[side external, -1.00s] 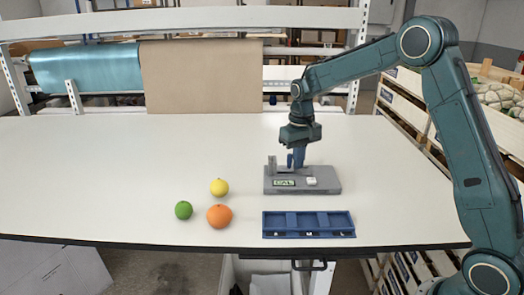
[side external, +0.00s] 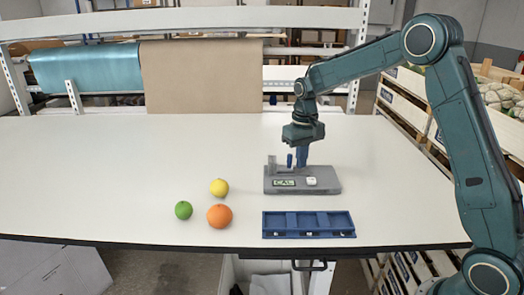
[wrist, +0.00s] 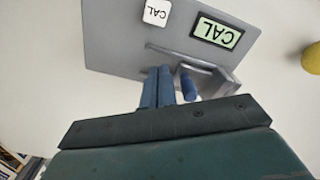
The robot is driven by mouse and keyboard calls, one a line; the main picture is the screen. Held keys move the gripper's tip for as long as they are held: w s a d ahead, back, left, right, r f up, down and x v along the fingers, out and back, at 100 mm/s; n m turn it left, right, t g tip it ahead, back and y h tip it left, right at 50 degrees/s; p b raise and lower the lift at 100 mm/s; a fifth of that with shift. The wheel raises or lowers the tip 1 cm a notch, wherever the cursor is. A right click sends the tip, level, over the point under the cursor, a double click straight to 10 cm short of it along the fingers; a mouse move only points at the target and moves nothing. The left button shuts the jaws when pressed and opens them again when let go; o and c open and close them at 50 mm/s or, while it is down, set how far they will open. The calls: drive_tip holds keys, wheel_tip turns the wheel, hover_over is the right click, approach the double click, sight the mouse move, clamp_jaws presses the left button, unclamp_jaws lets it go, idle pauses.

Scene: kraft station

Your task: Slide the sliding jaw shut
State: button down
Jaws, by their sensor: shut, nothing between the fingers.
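The grey fixture (side external: 328,185) lies on the white table, with a green CAL display (side external: 284,183) and a white CAL button (side external: 311,181) on it. A grey upright block (side external: 271,163) stands at its left end. A blue upright peg (side external: 290,160), seemingly the sliding jaw's handle, stands right of that block; the peg also shows in the wrist view (wrist: 187,85). My gripper (side external: 302,157) is shut and empty, low over the fixture just right of the peg, with a small gap between them. Its blue fingers (wrist: 157,88) partly hide the rail. The jaw's exact opening is unclear.
A blue compartment tray (side external: 308,234) lies in front of the fixture near the table edge. A yellow lemon (side external: 219,187), a green lime (side external: 183,210) and an orange (side external: 219,216) lie to the left. The table's left and back areas are clear.

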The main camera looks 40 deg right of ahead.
sight(301, 172)
wheel_tip(301, 172, up, 7)
drive_tip(key=shift+f, duration=0.15)
idle(0.9)
drive_tip(key=shift+a, duration=0.1)
drive_tip(key=s+a+r+t, duration=0.1)
drive_tip(key=s+a+r, duration=0.15)
drive_tip(key=s, duration=0.25)
drive_tip(key=s+a+r+n+t, duration=0.1)
drive_tip(key=s+a+r, duration=0.15)
drive_tip(key=s, duration=0.25)
drive_tip(key=s+a+r+t, duration=0.1)
drive_tip(key=s+r, duration=0.3)
drive_tip(key=s, duration=0.1)
drive_tip(key=s+a+f+n+t, duration=0.1)
drive_tip(key=s+a, duration=0.1)
drive_tip(key=s, duration=0.5)
drive_tip(key=s+a+f+n+t, duration=0.1)
drive_tip(key=s+a+f, duration=0.1)
drive_tip(key=s, duration=0.5)
drive_tip(key=shift+s+f+t, duration=0.15)
drive_tip(key=shift+s+t, duration=0.15)
drive_tip(key=shift+s, duration=0.05)
